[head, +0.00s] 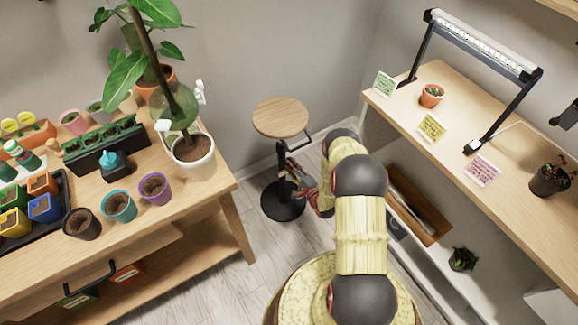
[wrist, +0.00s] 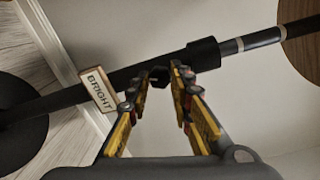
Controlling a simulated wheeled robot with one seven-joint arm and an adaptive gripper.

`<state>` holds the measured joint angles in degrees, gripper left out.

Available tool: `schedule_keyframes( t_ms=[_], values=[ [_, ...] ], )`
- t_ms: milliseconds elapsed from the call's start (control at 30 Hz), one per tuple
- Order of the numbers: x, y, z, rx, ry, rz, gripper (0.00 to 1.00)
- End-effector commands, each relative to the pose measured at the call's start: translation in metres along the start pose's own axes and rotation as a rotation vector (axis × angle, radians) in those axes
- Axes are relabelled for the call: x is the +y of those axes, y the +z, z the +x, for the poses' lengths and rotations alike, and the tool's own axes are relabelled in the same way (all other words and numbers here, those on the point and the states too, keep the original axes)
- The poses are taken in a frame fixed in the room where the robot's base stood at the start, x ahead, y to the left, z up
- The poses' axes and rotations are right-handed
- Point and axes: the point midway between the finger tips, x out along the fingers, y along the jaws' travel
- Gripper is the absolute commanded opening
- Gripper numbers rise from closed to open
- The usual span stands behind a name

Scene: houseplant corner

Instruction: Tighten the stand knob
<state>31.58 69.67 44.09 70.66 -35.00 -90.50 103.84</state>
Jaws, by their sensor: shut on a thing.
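The plant stand has a round wooden top (head: 280,117), a black pole (head: 282,152) and a round black base (head: 283,204), and stands upright on the floor. In the wrist view the pole (wrist: 130,76) runs slantwise, with a thicker black collar (wrist: 203,54). The dark stand knob (wrist: 158,72) sits at the pole just below that collar. My gripper (wrist: 160,82) is shut on the knob, one finger on each side, and partly hides it. In the head view my gripper (head: 294,172) is at the pole's right side; the knob cannot be made out there.
A tag reading BRIGHT (wrist: 98,88) hangs by the pole. A wooden table (head: 205,205) with pots and a tall plant (head: 165,90) stands left. A shelf desk (head: 480,130) with a grow lamp (head: 485,45) stands right.

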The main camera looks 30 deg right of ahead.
Motion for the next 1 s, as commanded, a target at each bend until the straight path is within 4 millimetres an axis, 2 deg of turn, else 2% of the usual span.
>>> schedule_keyframes(
  t_ms=[500, 1000],
  values=[
    [0.0013, -0.0016, -0.0003, -0.024, -0.003, 0.439, 0.0],
    [0.0014, -0.002, -0.0002, -0.034, -0.006, 0.614, 0.0]
  ],
)
